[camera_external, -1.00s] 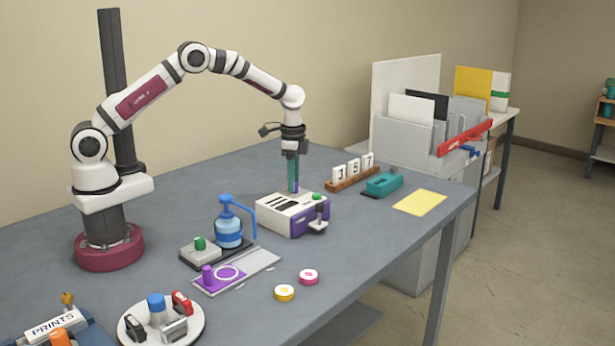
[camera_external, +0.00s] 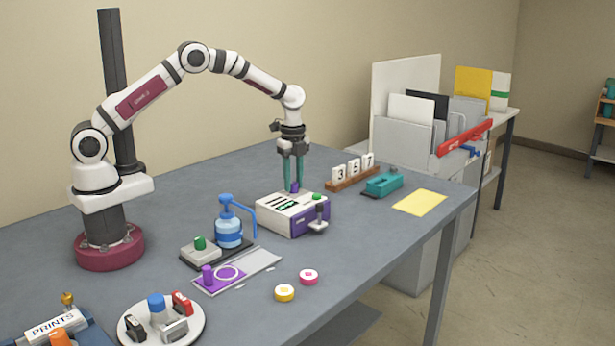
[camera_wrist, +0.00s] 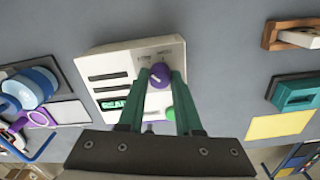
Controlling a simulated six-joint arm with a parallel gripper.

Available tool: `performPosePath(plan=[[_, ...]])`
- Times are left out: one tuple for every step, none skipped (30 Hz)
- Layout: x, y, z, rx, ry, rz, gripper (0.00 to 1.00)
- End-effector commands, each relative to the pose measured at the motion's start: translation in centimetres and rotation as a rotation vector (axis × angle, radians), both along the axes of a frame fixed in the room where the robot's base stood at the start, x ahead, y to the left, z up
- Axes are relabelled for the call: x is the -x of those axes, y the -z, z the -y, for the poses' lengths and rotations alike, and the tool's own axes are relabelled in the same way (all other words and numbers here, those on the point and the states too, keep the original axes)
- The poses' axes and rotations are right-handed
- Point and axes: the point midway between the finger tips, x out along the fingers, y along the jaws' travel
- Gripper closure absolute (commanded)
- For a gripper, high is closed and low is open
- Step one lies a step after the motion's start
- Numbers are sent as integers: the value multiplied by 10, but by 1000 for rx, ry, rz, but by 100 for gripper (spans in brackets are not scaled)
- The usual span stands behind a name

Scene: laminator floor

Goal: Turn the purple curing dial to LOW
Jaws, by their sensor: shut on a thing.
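The purple curing dial (camera_wrist: 159,75) is on top of a white-and-purple machine (camera_external: 284,222), near its back edge. In the outside view the dial (camera_external: 295,187) shows between my fingertips. My gripper (camera_wrist: 160,80) points down with its two teal fingers shut on the dial, one on each side. A pale mark shows on the dial's top, and small lettering beside it is too blurred to read surely. The machine's top has dark slots, one now with green lettering (camera_wrist: 115,104), and a green button (camera_wrist: 170,114).
A blue pump bottle (camera_external: 229,235) stands left of the machine. Number blocks (camera_external: 353,172), a teal block (camera_external: 384,184) and a yellow sheet (camera_external: 420,202) lie to the right. Two round discs (camera_external: 285,292) lie in front, with bare table around them.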

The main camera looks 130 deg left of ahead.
Motion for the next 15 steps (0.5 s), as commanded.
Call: performPosePath(plan=[[-1,-1,0,-1,10,1,100],[-1,-1,0,-1,15,1,100],[-1,-1,0,-1,21,1,100],[-1,-1,0,-1,24,1,100],[-1,-1,0,-1,27,1,100],[-1,-1,0,-1,29,1,100],[-1,-1,0,-1,31,1,100],[-1,-1,0,-1,32,1,100],[-1,-1,0,-1,33,1,100],[-1,-1,0,-1,33,1,100],[-1,-1,0,-1,33,1,100],[-1,-1,0,-1,33,1,100],[-1,-1,0,-1,33,1,100],[-1,-1,0,-1,33,1,100],[-1,-1,0,-1,33,1,100]])
